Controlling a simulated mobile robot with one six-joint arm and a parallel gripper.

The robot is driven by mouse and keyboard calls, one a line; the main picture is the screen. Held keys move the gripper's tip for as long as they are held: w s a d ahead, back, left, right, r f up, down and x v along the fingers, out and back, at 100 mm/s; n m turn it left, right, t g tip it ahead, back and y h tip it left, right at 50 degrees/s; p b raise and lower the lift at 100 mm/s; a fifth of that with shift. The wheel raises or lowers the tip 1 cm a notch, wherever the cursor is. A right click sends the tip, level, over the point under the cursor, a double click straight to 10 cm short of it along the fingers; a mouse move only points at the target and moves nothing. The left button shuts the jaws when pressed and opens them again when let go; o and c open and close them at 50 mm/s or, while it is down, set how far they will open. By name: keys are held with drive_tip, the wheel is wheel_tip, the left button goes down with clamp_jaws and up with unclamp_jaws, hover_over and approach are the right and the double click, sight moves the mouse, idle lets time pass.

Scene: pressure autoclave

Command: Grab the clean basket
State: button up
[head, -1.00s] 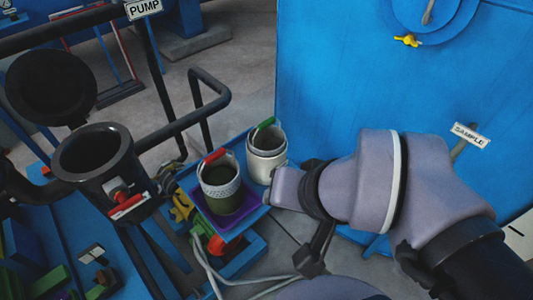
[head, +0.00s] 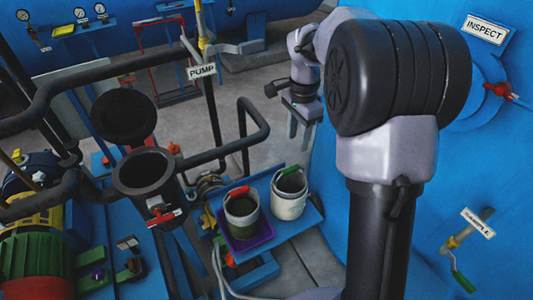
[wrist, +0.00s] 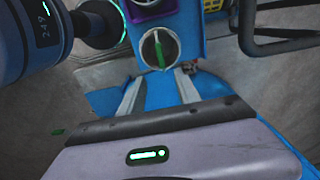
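Two round baskets stand side by side on a blue shelf (head: 285,240). One basket has a green handle (head: 289,199), a whitish outside and a grey inside. It also shows in the wrist view (wrist: 150,50), past my fingertips. The other basket has a red handle (head: 242,217) and dark green inside, and sits on a purple tray (head: 259,240). No label says which is clean. My gripper (head: 298,143) points down above and behind the baskets in the head view. Its two fingers are apart with nothing between them in the wrist view (wrist: 160,78).
A black open-mouthed vessel (head: 146,172) with its lid (head: 124,114) swung up stands left of the baskets. A black pipe rail (head: 258,105) runs behind the shelf. A large blue wall with a SAMPLE valve (head: 460,240) stands at right.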

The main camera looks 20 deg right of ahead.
sight(294, 168)
wheel_tip(294, 168, down, 12)
drive_tip(key=b, duration=0.3)
drive_tip(key=shift+f+b, duration=0.1)
drive_tip(key=shift+b, duration=0.2)
drive_tip(key=f, duration=0.2)
drive_tip(key=f+b, duration=0.1)
drive_tip(key=a+f, duration=0.1)
drive_tip(key=f, duration=0.1)
drive_tip(key=shift+w+f+b, duration=0.1)
drive_tip(key=shift+f+b, duration=0.2)
drive_tip(key=shift+b, duration=0.1)
drive_tip(key=shift+r, duration=0.1)
drive_tip(key=shift+c, duration=0.2)
clamp_jaws()
